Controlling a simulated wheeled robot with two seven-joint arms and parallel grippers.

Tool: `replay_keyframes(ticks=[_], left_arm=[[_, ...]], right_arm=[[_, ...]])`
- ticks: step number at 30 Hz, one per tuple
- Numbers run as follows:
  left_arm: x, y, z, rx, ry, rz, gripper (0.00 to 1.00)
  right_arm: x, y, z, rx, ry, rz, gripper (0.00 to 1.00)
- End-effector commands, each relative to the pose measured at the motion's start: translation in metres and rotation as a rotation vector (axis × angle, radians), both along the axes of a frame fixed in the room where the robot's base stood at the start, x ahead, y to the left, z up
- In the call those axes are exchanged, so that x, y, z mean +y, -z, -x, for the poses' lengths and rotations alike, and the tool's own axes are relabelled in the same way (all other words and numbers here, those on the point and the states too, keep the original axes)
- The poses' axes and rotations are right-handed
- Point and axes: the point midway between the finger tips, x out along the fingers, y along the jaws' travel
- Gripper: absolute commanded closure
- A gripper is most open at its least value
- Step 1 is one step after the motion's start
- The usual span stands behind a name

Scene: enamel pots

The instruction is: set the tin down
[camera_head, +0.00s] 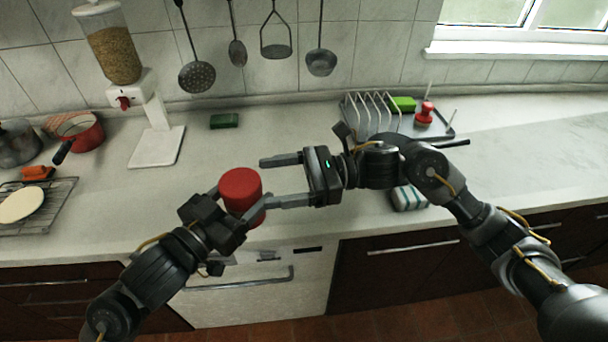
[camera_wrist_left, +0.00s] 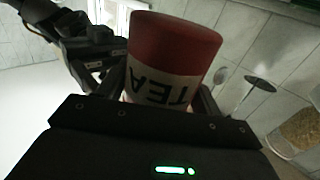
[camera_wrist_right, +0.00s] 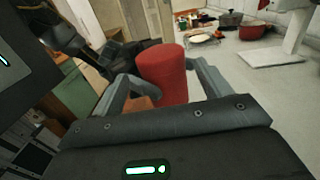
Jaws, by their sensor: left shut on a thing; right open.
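The tin is a red cylinder (camera_head: 241,186) with a pale band lettered TEA, which shows upside down in the left wrist view (camera_wrist_left: 166,84). My left gripper (camera_head: 236,196) is shut on the tin near the counter's front edge. My right gripper (camera_head: 264,182) is open, its fingers pointing left toward the tin. In the right wrist view the tin (camera_wrist_right: 162,72) appears between or just beyond those fingers. Whether they touch it, and whether the tin's base meets the counter, I cannot tell.
The pale counter (camera_head: 310,228) has free room around the tin. A green sponge (camera_head: 224,121) lies behind it. A cereal dispenser (camera_head: 155,145) and a red pot (camera_head: 84,134) stand to the left. A dish rack (camera_head: 372,116) and a striped cloth (camera_head: 408,198) are to the right.

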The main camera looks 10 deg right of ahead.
Motion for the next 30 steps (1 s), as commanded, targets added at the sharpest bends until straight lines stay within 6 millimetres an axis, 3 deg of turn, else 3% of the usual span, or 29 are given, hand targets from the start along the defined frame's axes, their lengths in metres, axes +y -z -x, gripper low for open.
replay_keyframes(ticks=[3,9,21,30], left_arm=[[0.0,-0.001,0.0,-0.001,0.0,0.001,0.63],[0.0,-0.001,0.0,-0.002,0.0,0.001,0.63],[0.0,-0.001,0.0,-0.001,0.0,0.001,0.63],[0.0,-0.001,0.0,-0.002,0.0,0.001,0.63]], right_arm=[[0.021,0.0,0.002,0.002,-0.001,-0.001,0.23],[0.043,0.0,0.004,0.001,0.0,-0.001,0.23],[0.051,0.0,0.004,0.001,0.001,0.0,0.23],[0.05,0.0,0.004,0.001,0.001,0.0,0.6]])
